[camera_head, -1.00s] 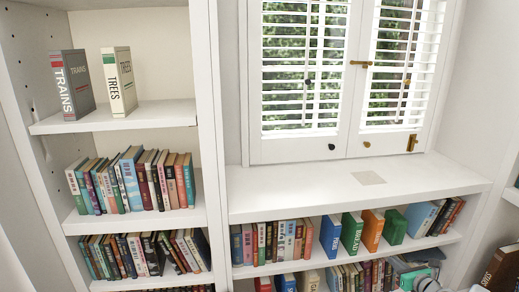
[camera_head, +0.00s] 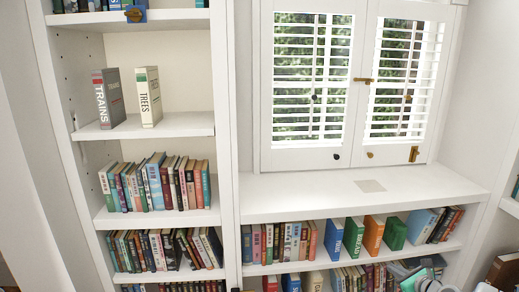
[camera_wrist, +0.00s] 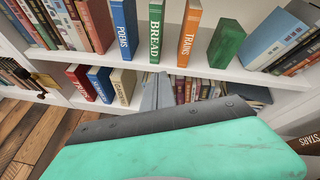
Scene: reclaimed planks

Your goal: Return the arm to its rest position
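My arm shows at the bottom right of the head view as a grey and teal shape, low in front of the window-side bookcase. In the wrist view, the teal and dark grey body of my gripper (camera_wrist: 185,140) fills the lower part. No held thing is visible.
The white window counter (camera_head: 300,192) is bare except for a pale square patch (camera_head: 370,186). Books (camera_head: 364,236) fill the shelves below it. The TRAINS book (camera_head: 109,98) and TREES book (camera_head: 149,97) stand on the left bookcase. Wood floor (camera_wrist: 40,140) shows at left.

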